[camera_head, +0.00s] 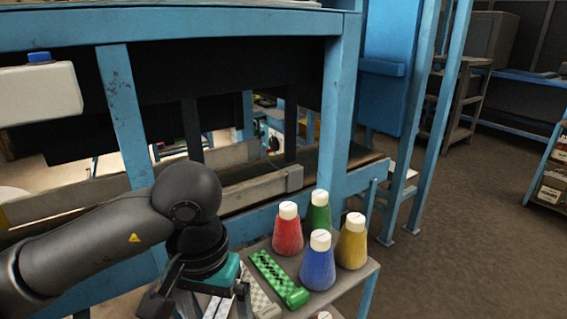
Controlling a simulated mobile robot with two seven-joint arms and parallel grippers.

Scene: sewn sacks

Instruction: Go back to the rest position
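My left arm comes in from the left, and my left gripper (212,305) hangs at the bottom, over or beside the left end of a small grey table (345,291). Its fingertips run to the lower picture edge, so I cannot tell whether it is open or shut. My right gripper is not in view. On the table stand a red bottle (287,236), a green bottle (318,214), a blue bottle (317,270) and a yellow bottle (351,247), all upright with white caps. A green perforated block (279,279) lies just right of my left gripper.
A pale block (258,297) lies between the gripper and the green block. A blue steel frame (340,110) with a conveyor (335,170) stands close behind the table. The floor (460,230) at right is open.

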